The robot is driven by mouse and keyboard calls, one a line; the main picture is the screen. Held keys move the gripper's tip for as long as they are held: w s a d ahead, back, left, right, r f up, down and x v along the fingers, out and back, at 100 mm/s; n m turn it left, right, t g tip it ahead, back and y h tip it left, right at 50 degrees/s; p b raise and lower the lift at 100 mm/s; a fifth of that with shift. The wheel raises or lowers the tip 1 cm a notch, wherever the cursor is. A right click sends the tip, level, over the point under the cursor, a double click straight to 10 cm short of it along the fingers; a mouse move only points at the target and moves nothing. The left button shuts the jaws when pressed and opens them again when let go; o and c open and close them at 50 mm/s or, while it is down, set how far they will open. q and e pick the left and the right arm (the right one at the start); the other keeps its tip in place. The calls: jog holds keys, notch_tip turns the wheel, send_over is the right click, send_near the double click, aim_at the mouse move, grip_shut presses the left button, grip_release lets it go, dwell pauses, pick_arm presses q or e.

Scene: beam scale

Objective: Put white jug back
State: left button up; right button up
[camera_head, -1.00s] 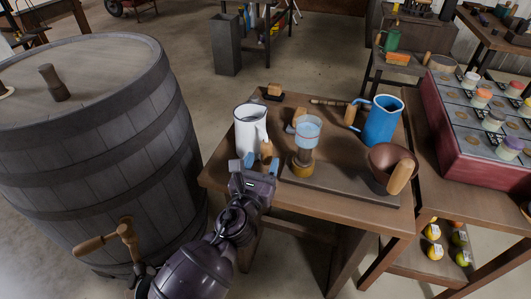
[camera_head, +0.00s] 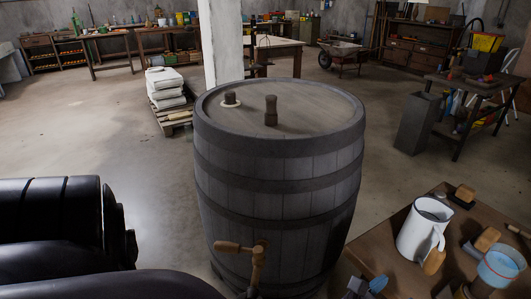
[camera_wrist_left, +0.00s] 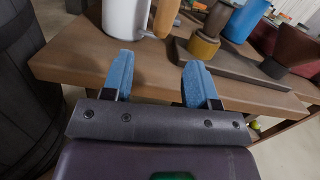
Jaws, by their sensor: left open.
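The white jug (camera_head: 413,234) stands upright on the wooden table (camera_head: 372,248) at the lower right of the head view. Its wooden-gripped handle (camera_head: 433,262) faces the table's front right. In the left wrist view the lower part of the jug (camera_wrist_left: 125,18) shows at the top, its upper part cut off. My left gripper (camera_wrist_left: 158,75) is open and empty, its blue fingertips apart at the table's front edge, short of the jug. In the head view its fingertips (camera_head: 367,285) show at the bottom edge. My right gripper is not in view.
A large wooden barrel (camera_head: 280,165) stands left of the table. A blue jug (camera_wrist_left: 243,20) shows in the wrist view.

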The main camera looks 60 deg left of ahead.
pick_arm(q)
jog(key=s+a+f+n+g, duration=0.4)
jog(key=s+a+f+n, duration=0.2)
jog(key=s+n, duration=0.7)
jog(key=s+a+f+n+g, duration=0.5)
jog(key=s+f+n, duration=0.5)
jog(key=n, duration=1)
jog(key=shift+s+a+n, duration=0.4)
jog(key=shift+s+a, duration=0.25)
jog(key=shift+s, duration=0.75)
jog(key=shift+r, duration=0.1)
